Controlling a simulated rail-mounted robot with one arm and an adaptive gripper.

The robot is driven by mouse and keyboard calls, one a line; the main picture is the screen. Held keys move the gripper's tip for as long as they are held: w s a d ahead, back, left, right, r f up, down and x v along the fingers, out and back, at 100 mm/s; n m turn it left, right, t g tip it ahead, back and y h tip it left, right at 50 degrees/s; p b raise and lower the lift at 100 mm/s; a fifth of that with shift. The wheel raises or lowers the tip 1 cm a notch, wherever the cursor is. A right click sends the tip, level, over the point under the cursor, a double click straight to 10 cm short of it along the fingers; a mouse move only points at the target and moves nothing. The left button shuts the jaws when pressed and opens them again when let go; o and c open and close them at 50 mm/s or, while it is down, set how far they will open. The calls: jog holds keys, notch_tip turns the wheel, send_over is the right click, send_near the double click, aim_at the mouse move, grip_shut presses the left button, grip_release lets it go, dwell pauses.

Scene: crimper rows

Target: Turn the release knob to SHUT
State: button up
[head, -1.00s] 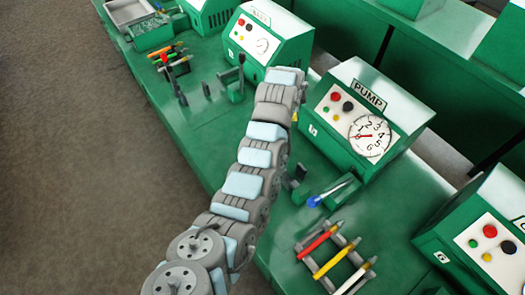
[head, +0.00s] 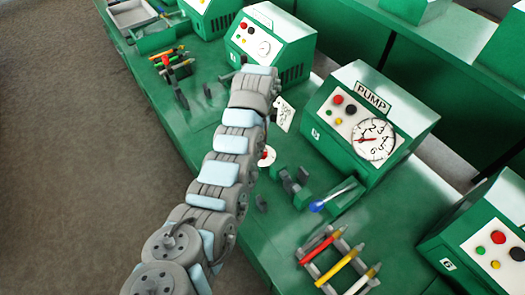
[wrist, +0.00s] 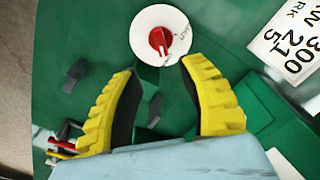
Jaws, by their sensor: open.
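The release knob (wrist: 158,40) is a red knob on a round white dial plate with small lettering at its right side, too small to read. In the head view the dial (head: 267,157) shows partly, at the right edge of my arm. My gripper (wrist: 158,68) has two yellow ridged fingers with dark inner pads. They are open and empty, with the knob seen just beyond the gap between their tips, apart from them. In the head view my gripper is hidden behind my arm. Which setting the knob points to is unclear.
A white printed card (head: 284,114) stands close to the dial. A green PUMP box (head: 350,85) with a gauge, a blue-tipped lever (head: 317,206) and a rack of coloured tools (head: 335,258) are to the right. More green boxes and dark bench parts stand around.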

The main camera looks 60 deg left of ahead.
jog(key=shift+f+b, duration=0.5)
jog(key=shift+f, duration=4.65)
grip_shut()
